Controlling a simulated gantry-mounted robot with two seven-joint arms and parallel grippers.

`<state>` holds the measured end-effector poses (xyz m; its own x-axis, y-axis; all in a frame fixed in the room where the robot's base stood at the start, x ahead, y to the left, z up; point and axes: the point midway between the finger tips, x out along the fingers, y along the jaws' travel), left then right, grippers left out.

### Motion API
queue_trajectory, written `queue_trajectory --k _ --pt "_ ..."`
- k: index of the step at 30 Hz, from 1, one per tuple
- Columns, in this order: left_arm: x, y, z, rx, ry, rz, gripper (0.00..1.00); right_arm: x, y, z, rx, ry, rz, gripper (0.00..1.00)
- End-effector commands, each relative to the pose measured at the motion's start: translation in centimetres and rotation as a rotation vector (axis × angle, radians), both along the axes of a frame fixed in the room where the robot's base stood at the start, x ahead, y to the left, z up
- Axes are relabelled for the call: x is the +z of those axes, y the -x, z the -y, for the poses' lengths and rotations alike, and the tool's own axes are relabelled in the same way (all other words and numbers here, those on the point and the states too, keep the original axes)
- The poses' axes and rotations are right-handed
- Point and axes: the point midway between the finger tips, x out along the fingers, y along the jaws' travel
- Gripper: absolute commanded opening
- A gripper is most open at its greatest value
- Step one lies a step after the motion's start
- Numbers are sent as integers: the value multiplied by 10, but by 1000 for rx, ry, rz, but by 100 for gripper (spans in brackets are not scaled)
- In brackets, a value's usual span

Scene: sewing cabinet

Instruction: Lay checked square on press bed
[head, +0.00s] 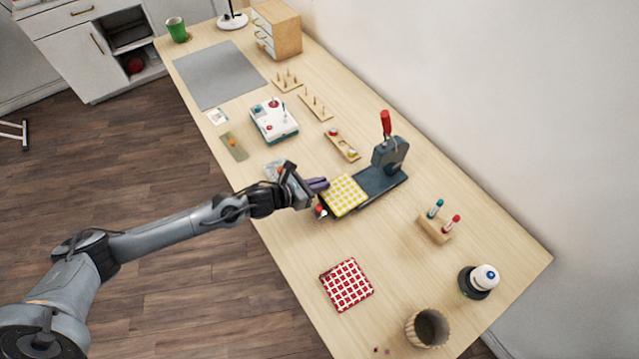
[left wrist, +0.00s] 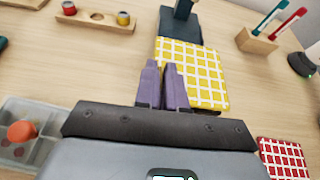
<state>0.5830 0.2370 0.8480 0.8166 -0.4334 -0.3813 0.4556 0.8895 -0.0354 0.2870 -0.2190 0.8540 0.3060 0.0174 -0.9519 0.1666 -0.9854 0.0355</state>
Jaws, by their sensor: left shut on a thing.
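A yellow-and-white checked square (head: 346,195) is at the near end of the dark press bed (head: 384,184), covering that part of it; I cannot tell whether it touches the bed. My left gripper (head: 322,186) is shut on the square's near left edge. In the left wrist view, the purple fingers (left wrist: 164,85) meet at the edge of the yellow square (left wrist: 200,65). The press (head: 391,152), with its red handle up, stands at the bed's far end. A red-and-white checked square (head: 347,286) lies flat on the table nearer the front. My right gripper is not in view.
A small rack with two capped tubes (head: 435,226) stands right of the press. A ribbed cup (head: 427,328) and a white-topped dark container (head: 480,281) stand lower right.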

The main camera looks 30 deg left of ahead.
Motion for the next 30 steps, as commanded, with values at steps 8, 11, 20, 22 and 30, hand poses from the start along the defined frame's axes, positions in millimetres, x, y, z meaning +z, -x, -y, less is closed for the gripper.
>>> queue_trajectory --k 8,11,20,22,30 --pt "0 0 0 0 0 0 0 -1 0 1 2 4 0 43" --pt "0 0 0 0 0 0 0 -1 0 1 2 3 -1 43" --pt "0 0 0 0 0 0 39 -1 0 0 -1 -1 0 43" --pt "-1 0 0 0 0 0 39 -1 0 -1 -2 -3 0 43" --pt "1 3 -2 0 0 -1 39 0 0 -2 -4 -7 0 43"
